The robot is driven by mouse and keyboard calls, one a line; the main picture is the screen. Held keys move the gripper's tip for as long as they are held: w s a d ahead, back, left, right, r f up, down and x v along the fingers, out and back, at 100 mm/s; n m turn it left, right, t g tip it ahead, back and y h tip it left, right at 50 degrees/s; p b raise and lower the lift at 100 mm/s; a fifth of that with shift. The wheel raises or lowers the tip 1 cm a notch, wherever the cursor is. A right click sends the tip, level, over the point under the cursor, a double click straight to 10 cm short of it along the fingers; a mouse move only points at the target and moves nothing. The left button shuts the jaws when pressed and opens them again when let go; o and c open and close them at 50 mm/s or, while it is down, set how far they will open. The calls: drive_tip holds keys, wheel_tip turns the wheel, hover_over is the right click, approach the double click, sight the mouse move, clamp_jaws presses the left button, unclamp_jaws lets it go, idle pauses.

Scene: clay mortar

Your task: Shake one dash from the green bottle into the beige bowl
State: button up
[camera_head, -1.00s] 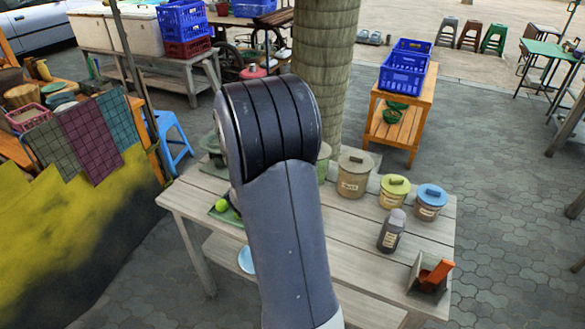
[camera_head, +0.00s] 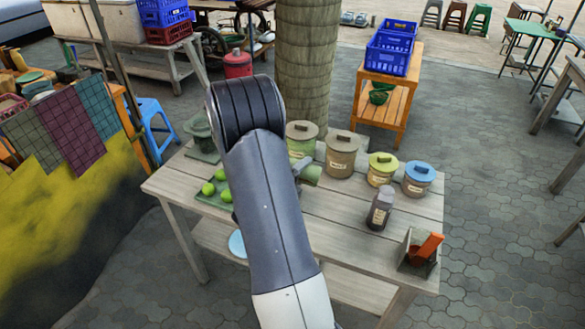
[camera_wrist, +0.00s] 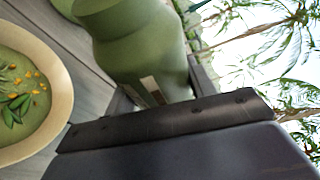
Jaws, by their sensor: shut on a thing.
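The green bottle (camera_wrist: 140,45) fills the upper middle of the wrist view, its lower body between the dark jaws of my gripper (camera_wrist: 160,92). My gripper is shut on it. The bottle looks tilted in the wrist view. The beige bowl (camera_wrist: 64,80) is at the left edge there, partly cut off, with green contents, leaves and yellow bits. The bowl is beside the bottle; the height between them is unclear.
Green limes (camera_head: 208,188) lie on a green tray left of my arm.

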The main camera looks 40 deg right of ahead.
drive_tip(key=shift+s+d+f+n+h, duration=0.15)
drive_tip(key=shift+s+n, duration=0.1)
drive_tip(key=shift+n, duration=0.15)
drive_tip(key=shift+s+d+r+n+h, duration=0.1)
drive_tip(key=shift+s+n+h, duration=0.1)
drive_tip(key=shift+n, duration=0.2)
drive_tip(key=r+n+p, duration=0.1)
drive_tip(key=r+n+h+p, duration=0.1)
drive_tip(key=shift+w+a+r+p, duration=0.15)
drive_tip(key=shift+w+r+p, duration=0.15)
drive_tip(key=shift+r+p, duration=0.1)
drive_tip(key=shift+w+r+n+t+h+p, duration=0.1)
drive_tip(key=shift+r+n+t+h+p, duration=0.1)
drive_tip(key=shift+r+n+p, duration=0.35)
drive_tip(key=shift+r+n+t+h+p, duration=0.15)
drive_tip(key=shift+n+t+p, duration=0.1)
drive_tip(key=shift+n, duration=0.6)
drive_tip(key=shift+f+b, duration=0.25)
drive_tip(key=shift+b, duration=0.7)
drive_tip(key=b, duration=0.2)
drive_tip(key=shift+a+g+b, duration=0.1)
drive_tip(key=shift+g+b, duration=0.15)
drive_tip(key=shift+b, duration=0.1)
